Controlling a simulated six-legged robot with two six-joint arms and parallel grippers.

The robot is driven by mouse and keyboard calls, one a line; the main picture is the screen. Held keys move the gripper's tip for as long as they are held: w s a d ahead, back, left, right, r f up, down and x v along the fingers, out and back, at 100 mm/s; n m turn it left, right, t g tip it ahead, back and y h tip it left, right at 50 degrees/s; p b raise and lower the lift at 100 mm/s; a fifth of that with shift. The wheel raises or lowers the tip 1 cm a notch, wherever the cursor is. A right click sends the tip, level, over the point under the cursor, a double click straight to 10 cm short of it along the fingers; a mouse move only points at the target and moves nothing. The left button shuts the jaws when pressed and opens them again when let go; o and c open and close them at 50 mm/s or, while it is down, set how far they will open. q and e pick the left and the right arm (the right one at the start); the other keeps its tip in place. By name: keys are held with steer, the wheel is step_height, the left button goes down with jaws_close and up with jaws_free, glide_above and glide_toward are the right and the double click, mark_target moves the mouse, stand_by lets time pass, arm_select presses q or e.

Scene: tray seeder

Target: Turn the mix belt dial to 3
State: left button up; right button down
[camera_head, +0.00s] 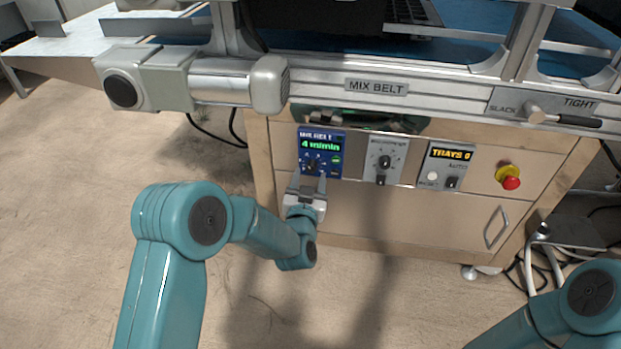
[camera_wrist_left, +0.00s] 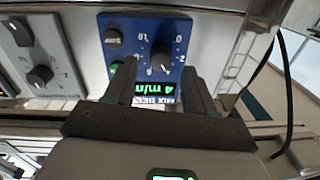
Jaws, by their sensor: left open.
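The mix belt panel (camera_head: 335,141) is a blue box on the wooden cabinet front. Its green display reads 4 m/min. The black mix belt dial (camera_head: 311,163) sits low on this panel. In the left wrist view, which is upside down, the dial (camera_wrist_left: 159,58) shows with white numbers around it. My left gripper (camera_head: 309,182) is open in front of the panel. In the wrist view its fingers (camera_wrist_left: 159,74) stand on either side of the dial's near part; I cannot tell if they touch it. My right gripper is out of view.
Right of the panel are a grey dial box (camera_head: 399,158), a trays counter (camera_head: 461,161) and a red stop button (camera_head: 511,183). A conveyor rail with a motor (camera_head: 240,85) and a slack/tight lever (camera_head: 560,118) runs above. The floor in front is open.

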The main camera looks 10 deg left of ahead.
mark_target(312, 167)
arm_select(q)
steer(key=shift+w+a, duration=0.15)
steer(key=shift+w, duration=1.1)
jaws_close()
steer(key=n, duration=0.5)
jaws_free()
steer(key=shift+s, duration=0.1)
